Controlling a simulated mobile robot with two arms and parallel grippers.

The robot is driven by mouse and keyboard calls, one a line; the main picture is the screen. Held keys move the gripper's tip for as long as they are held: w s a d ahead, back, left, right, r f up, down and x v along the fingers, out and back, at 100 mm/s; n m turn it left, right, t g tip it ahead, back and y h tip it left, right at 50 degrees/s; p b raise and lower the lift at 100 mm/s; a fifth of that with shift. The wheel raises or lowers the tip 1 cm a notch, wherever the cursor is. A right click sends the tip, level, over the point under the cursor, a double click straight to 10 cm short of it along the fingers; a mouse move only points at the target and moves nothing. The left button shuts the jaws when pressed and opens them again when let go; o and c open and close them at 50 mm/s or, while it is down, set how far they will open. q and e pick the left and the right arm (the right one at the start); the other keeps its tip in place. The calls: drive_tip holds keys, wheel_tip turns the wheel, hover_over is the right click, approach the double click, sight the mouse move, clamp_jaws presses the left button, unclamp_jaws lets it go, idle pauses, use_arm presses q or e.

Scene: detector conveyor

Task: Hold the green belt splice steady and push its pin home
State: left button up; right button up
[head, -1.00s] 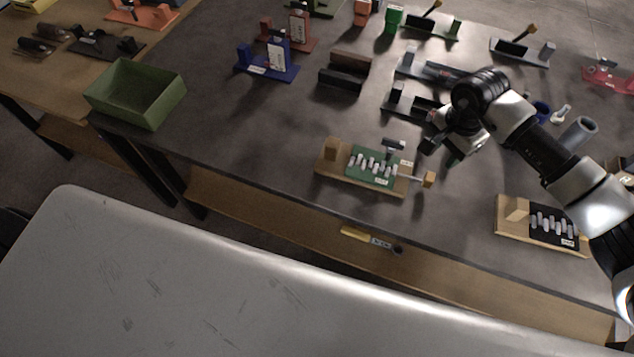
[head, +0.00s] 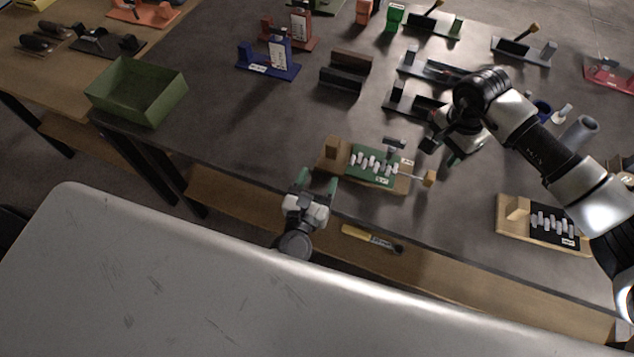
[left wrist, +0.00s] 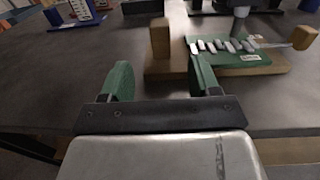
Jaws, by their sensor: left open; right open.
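The green belt splice (head: 373,178) lies on a wooden base near the table's front edge, with several silver lacing pieces across it. An upright wooden block (head: 331,147) stands at its left end. The pin (head: 408,177) sticks out at the right and ends in a wooden handle (head: 430,178). My left gripper (head: 319,180) is open and empty at the table's front edge, just left of and in front of the base. In the left wrist view the green splice (left wrist: 236,57) is ahead and to the right of the open fingers (left wrist: 160,80). My right gripper (head: 438,150) is open above the table, behind the handle.
A second wooden base with a black splice (head: 553,227) lies to the right. A green bin (head: 136,92) stands at the left table corner. Dark fixtures (head: 345,72) and a blue stand (head: 268,66) are behind. A yellow-handled tool (head: 371,238) lies on the lower shelf.

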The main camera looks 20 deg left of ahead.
sight(331, 150)
use_arm(q)
drive_tip(key=w, duration=1)
drive_tip(key=shift+d, duration=0.2)
clamp_jaws()
use_arm(e)
clamp_jaws()
drive_tip(key=d+f+m+y, duration=0.2)
drive_tip(key=d+m+y, duration=0.7)
drive_tip(key=d, duration=0.6)
drive_tip(key=shift+s+f+m, duration=0.15)
drive_tip(key=shift+s+m, duration=0.2)
drive_tip(key=shift+m, duration=0.15)
